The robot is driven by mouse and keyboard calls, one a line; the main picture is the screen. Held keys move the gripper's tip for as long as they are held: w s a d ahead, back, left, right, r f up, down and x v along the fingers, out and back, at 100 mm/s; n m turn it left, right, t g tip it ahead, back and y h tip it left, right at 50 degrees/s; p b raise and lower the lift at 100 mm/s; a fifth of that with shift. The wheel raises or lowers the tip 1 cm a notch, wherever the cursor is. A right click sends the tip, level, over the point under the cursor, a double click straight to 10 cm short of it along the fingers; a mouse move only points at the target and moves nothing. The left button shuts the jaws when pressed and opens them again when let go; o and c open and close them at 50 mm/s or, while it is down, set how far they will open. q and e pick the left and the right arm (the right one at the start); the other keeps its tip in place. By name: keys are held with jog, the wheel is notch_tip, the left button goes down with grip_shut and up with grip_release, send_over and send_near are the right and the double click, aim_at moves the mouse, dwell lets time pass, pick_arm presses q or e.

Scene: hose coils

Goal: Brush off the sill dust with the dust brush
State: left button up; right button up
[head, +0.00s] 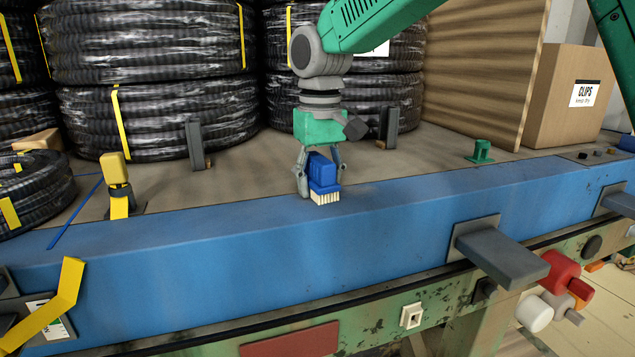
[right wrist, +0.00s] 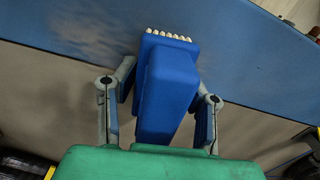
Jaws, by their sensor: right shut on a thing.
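The dust brush (head: 322,176) has a blue body and pale bristles. My right gripper (head: 319,182) is shut on its body, bristles pointing down at the blue sill (head: 420,214). The bristles are at the sill's top near its back edge; I cannot tell whether they touch. In the right wrist view, the brush (right wrist: 167,85) sits between the two fingers of my right gripper (right wrist: 160,95). Greyish dust (right wrist: 92,38) shows as a faint smear on the sill, left of the bristles. My left gripper is not in view.
Stacked black hose coils (head: 160,120) stand behind the sill. A cardboard box (head: 560,100) marked CLIPS is at the back right. A yellow-topped post (head: 116,170) stands left, a small green fitting (head: 481,152) right. A grey latch block (head: 500,255) juts from the sill's front.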

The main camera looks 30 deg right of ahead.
aim_at(347, 190)
jog(key=shift+d, duration=0.1)
jog(key=shift+s+d, duration=0.2)
jog(key=shift+d, duration=0.7)
jog(key=shift+s+d, duration=0.25)
jog(key=shift+d, duration=0.6)
jog(key=shift+s+d, duration=0.2)
jog(key=shift+d, duration=0.7)
jog(key=shift+s+d, duration=0.25)
jog(key=shift+d, duration=0.65)
jog(key=shift+s+d, duration=0.2)
jog(key=shift+d, duration=0.7)
jog(key=shift+s+d, duration=0.25)
jog(key=shift+d, duration=0.65)
jog(key=shift+a, duration=0.1)
jog(key=shift+w+a, duration=0.2)
jog(key=shift+a, duration=0.75)
jog(key=shift+w+a, duration=0.25)
jog(key=shift+a, duration=0.65)
jog(key=shift+w+a, duration=0.2)
jog(key=shift+a, duration=0.75)
jog(key=shift+w+a, duration=0.25)
jog(key=shift+a, duration=0.7)
jog(key=shift+w+a, duration=0.2)
jog(key=shift+a, duration=0.7)
jog(key=shift+w+a, duration=0.25)
jog(key=shift+a, duration=0.7)
